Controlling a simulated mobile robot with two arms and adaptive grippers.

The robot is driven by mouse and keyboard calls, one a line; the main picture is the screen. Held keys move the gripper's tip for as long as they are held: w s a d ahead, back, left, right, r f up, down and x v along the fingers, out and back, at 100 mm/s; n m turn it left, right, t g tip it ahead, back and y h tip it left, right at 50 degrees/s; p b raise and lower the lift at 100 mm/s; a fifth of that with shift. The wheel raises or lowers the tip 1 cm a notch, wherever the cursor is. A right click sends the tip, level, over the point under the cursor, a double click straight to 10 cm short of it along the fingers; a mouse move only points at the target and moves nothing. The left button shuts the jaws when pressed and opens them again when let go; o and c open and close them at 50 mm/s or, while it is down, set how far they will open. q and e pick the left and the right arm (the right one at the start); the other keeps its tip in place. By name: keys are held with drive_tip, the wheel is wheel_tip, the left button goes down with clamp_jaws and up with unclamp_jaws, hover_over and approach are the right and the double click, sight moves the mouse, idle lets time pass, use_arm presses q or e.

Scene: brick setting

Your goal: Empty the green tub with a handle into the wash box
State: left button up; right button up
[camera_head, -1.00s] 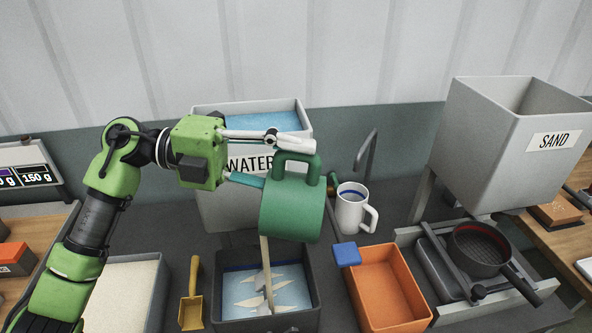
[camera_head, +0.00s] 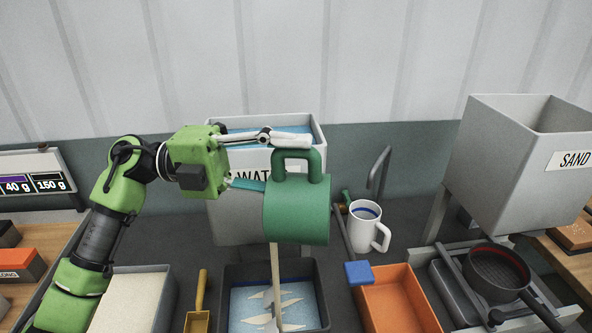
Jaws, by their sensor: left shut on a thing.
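My left gripper (camera_head: 287,162) is shut on the green tub with a handle (camera_head: 297,212). It holds the tub above and behind the wash box. The tub is tipped on its side, its handle upward. Its mouth is turned away from view, so what is left inside is hidden. A thin tan stream runs from the tub's lower left edge down into the wash box (camera_head: 322,283), a dark open box with blue water and pale patches. The box's front edge is cut off. My right gripper is not in view.
Behind the tub stands the grey WATER bin (camera_head: 229,222). A white mug (camera_head: 365,228) and an orange tray (camera_head: 392,300) with a blue block (camera_head: 358,273) are to the right. A yellow scoop (camera_head: 200,305) lies left. The grey SAND hopper (camera_head: 500,165) and a dark pan (camera_head: 497,272) are far right.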

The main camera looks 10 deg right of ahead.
use_arm(q)
drive_tip(key=shift+w+a+r+h+b, duration=0.1)
drive_tip(key=shift+a+r+h+b, duration=0.25)
drive_tip(key=shift+a+r+h, duration=0.1)
drive_tip(key=shift+w+a+r+g+h+b, duration=0.15)
drive_tip(key=shift+a+r+h, duration=0.3)
drive_tip(key=shift+r, duration=0.35)
drive_tip(key=shift+w+a+r+g+h+b, duration=0.15)
drive_tip(key=shift+a+r+h, duration=0.15)
drive_tip(key=shift+a+r, duration=0.35)
drive_tip(key=shift+r, duration=0.15)
drive_tip(key=shift+w+a+r+g+h+b, duration=0.15)
drive_tip(key=shift+a+r+h+b, duration=0.35)
drive_tip(key=shift+a+h, duration=0.05)
drive_tip(key=shift+w+a+r+g+h+b, duration=0.15)
drive_tip(key=shift+a+r+h+b, duration=0.3)
drive_tip(key=shift+a+r+h, duration=0.1)
wheel_tip(320, 180, up, 3)
drive_tip(key=t+y+p, duration=0.1)
drive_tip(key=y+p, duration=0.2)
drive_tip(key=p, duration=0.2)
drive_tip(key=y+p, duration=0.3)
drive_tip(key=p, duration=0.3)
drive_tip(key=shift+f+t+y, duration=0.1)
drive_tip(key=shift+t+y, duration=0.3)
